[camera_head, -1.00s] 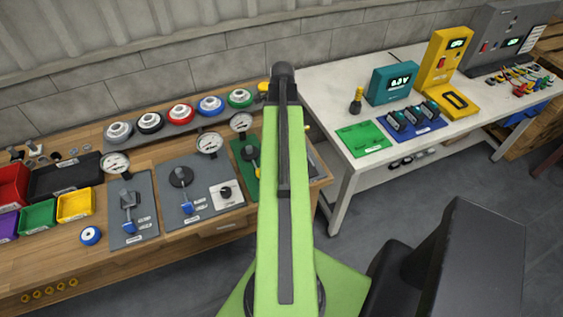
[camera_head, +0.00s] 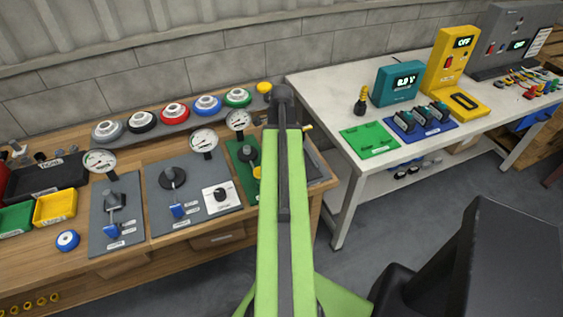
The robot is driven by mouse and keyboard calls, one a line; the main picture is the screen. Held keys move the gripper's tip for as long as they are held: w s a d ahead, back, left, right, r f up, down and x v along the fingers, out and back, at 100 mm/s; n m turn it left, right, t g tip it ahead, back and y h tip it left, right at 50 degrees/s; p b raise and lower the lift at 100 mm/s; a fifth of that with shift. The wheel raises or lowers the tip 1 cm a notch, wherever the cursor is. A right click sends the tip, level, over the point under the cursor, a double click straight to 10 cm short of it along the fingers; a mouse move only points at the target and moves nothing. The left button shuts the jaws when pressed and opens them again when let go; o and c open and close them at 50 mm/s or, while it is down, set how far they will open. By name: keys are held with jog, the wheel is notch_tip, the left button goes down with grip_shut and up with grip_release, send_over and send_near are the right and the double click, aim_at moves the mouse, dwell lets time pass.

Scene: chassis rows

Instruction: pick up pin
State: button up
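I cannot single out a pin in this view. My arm is a long green link with a dark joint at its top, rising through the middle of the picture. The fingers of my gripper do not show, and the arm covers part of the wooden bench's right end. On the wooden bench (camera_head: 130,255), grey fixture plates carry gauges, dark round parts and blue-handled clamps. A green fixture plate (camera_head: 236,152) with a yellow handle is partly behind my arm.
A row of coloured ringed discs (camera_head: 174,113) lines the bench's back. Yellow (camera_head: 55,207) and green bins stand at the left beside a blue roll (camera_head: 67,240). A white table (camera_head: 335,92) at right holds meters, a green mat (camera_head: 369,139) and a blue mat. Grey floor separates the benches.

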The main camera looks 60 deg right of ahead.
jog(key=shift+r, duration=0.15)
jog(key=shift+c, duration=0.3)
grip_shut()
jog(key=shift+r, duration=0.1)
